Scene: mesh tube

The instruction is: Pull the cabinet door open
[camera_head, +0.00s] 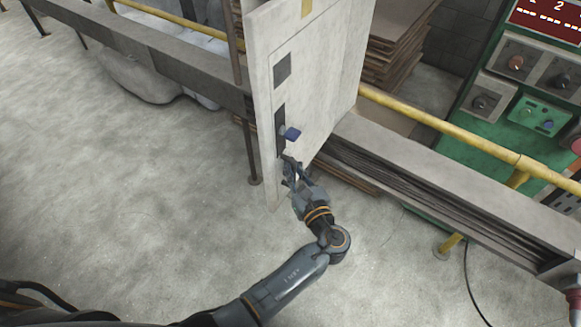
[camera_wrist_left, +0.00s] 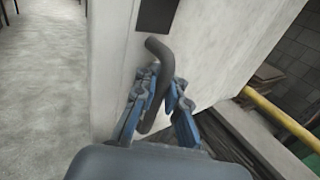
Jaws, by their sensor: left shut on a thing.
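The cabinet (camera_head: 315,65) is a tall off-white box in the upper middle of the head view. My left gripper (camera_head: 290,168) reaches up to the handle in the head view. In the left wrist view the fingers of my left gripper (camera_wrist_left: 162,92) stand on both sides of the handle's lower part and are shut on it. A blue piece (camera_head: 292,133) sticks out just above the gripper. My right gripper is not in view.
A yellow rail (camera_head: 440,125) and a long grey beam (camera_head: 440,200) run to the right of the cabinet. A green control panel (camera_head: 530,110) stands at the far right. Stacked brown sheets (camera_head: 395,45) lie behind the cabinet. The floor (camera_head: 130,190) at left is open.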

